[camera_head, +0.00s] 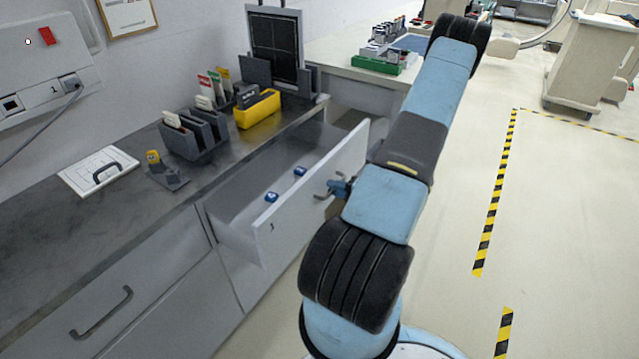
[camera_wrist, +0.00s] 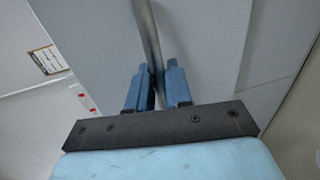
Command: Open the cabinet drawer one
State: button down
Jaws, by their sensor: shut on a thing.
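The cabinet drawer marked 1 (camera_head: 300,205) is pulled well out from the grey cabinet, and its inside shows with two small blue items (camera_head: 300,171) in it. My gripper (camera_head: 339,187) is at the outer face of the drawer front, shut on the drawer handle. In the wrist view my two blue fingers (camera_wrist: 158,88) are closed on either side of the grey handle bar (camera_wrist: 147,35). The drawer front (camera_wrist: 215,50) fills much of that view. Part of the drawer front is hidden behind my arm in the head view.
The dark countertop (camera_head: 60,240) holds a grey file rack, a yellow bin (camera_head: 257,108) and a white clipboard (camera_head: 98,170). Another closed drawer with a handle (camera_head: 101,313) is at the lower left. The floor to the right is open, with yellow-black tape (camera_head: 491,200).

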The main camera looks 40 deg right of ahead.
jog(key=shift+s+d+f, duration=0.1)
jog(key=shift+s+d, duration=0.15)
jog(key=shift+s, duration=0.5)
jog(key=shift+s+d+f, duration=0.1)
jog(key=shift+s+d, duration=0.1)
jog(key=shift+s, duration=0.5)
jog(key=c, duration=1.2)
grip_release()
jog(key=shift+w+r, duration=0.1)
jog(key=shift+d, duration=0.1)
jog(key=v, duration=1.3)
jog(key=shift+s, duration=0.35)
jog(key=shift+r, duration=0.15)
